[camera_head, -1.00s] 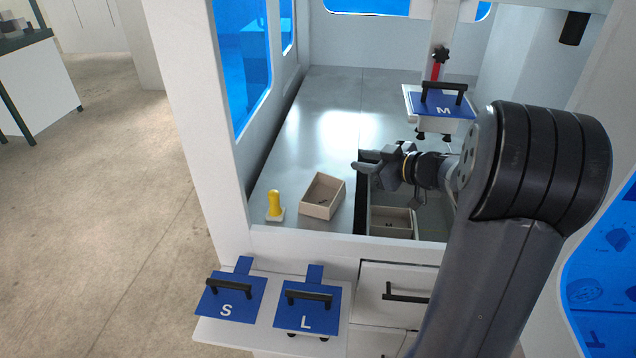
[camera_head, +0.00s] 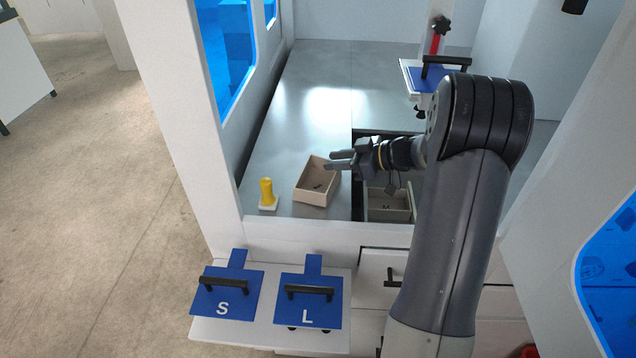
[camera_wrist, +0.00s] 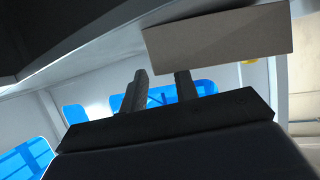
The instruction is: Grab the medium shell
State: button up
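Two open beige box shells show in the head view. One shell (camera_head: 305,194) stands on the grey table; a small dark mark inside it is unclear. The other shell (camera_head: 378,214) sits in the recess to its right, with a faint mark that looks like an M inside. My gripper (camera_head: 334,160) points left at the upper right rim of the table shell, empty; contact cannot be told. In the wrist view, my gripper (camera_wrist: 160,90) has its two fingers apart, with nothing between them. A beige panel (camera_wrist: 220,38), likely a shell wall, is above them.
A yellow-handled tool (camera_head: 266,191) stands left of the table shell. Blue S (camera_head: 212,305) and L (camera_head: 322,311) plates with black handles lie on the front shelf. A blue plate (camera_head: 425,78) is mounted at the back right. The frame post (camera_head: 180,110) bounds the left.

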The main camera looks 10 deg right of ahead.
jog(key=x, duration=0.3)
jog(key=shift+w+a, duration=0.1)
jog(key=shift+a, duration=0.05)
jog(key=shift+c, duration=0.2)
grip_shut()
